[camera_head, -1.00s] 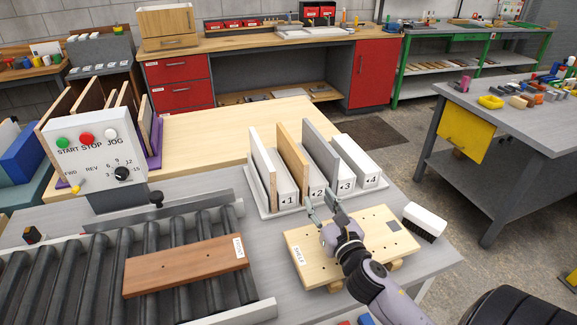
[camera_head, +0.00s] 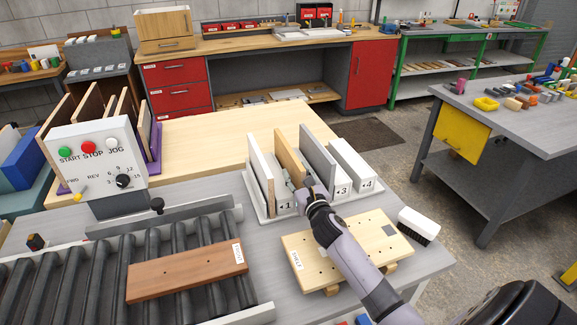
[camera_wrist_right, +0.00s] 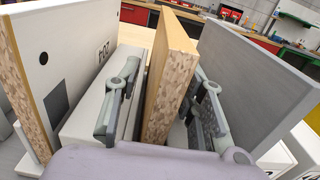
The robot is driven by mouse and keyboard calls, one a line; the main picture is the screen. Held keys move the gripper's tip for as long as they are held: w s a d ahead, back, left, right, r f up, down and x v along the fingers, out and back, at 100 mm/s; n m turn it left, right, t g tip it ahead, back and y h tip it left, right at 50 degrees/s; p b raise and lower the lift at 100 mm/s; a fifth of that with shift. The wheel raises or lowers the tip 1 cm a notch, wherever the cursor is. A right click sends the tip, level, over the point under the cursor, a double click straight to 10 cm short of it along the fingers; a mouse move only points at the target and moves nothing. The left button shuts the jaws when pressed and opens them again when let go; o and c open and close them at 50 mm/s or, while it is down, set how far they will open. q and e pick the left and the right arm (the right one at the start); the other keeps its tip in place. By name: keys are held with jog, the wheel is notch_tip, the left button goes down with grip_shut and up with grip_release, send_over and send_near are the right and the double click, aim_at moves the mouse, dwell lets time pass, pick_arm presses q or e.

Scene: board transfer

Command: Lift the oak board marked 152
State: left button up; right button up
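The oak-coloured board (camera_head: 288,156) stands upright in a white rack (camera_head: 262,218), between a white board (camera_head: 258,165) and a grey board (camera_head: 318,158). I cannot read a 152 mark on it. My right gripper (camera_head: 302,184) is at the board's near end. In the right wrist view the oak board's speckled near edge (camera_wrist_right: 166,100) lies between the two fingers of the gripper (camera_wrist_right: 160,105). The fingers are apart, with visible gaps on both sides of the board. My left gripper is not in view.
The rack has numbered blocks; the 3 block (camera_head: 342,178) and 4 block (camera_head: 358,168) show. A pale board marked SHELF (camera_head: 340,255) lies in front of the rack, with a brush (camera_head: 419,224) at its right. A brown board (camera_head: 185,272) lies on the roller conveyor (camera_head: 95,285).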

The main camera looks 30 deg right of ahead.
aim_at(288, 167)
jog(key=x, duration=0.2)
jog(key=shift+w, duration=0.35)
jog(key=shift+s, duration=0.1)
jog(key=shift+c, duration=0.3)
grip_shut()
jog(key=shift+r, duration=0.1)
